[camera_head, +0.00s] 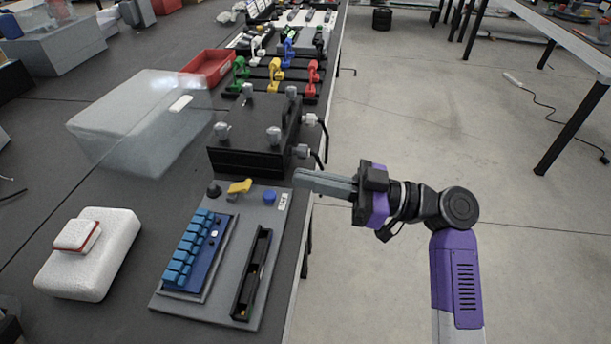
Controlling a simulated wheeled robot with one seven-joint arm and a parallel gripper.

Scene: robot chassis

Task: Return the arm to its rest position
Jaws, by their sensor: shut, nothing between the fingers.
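My gripper (298,178) is shut and empty at the end of my purple and black arm. It points left in the head view, and its fingertips are near the table's right edge. They appear close to the right side of a black box (247,138) with several knobs on top and cables on its side. I cannot tell whether the fingertips touch anything. My arm comes up from the lower right, beyond the table edge.
A grey panel (210,307) with blue keys, a yellow lever (240,186) and a black slot lies in front of the box. A clear container (140,120), red tray (208,66) and white case (88,262) stand left. Floor at right is open; another table (570,40) stands far right.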

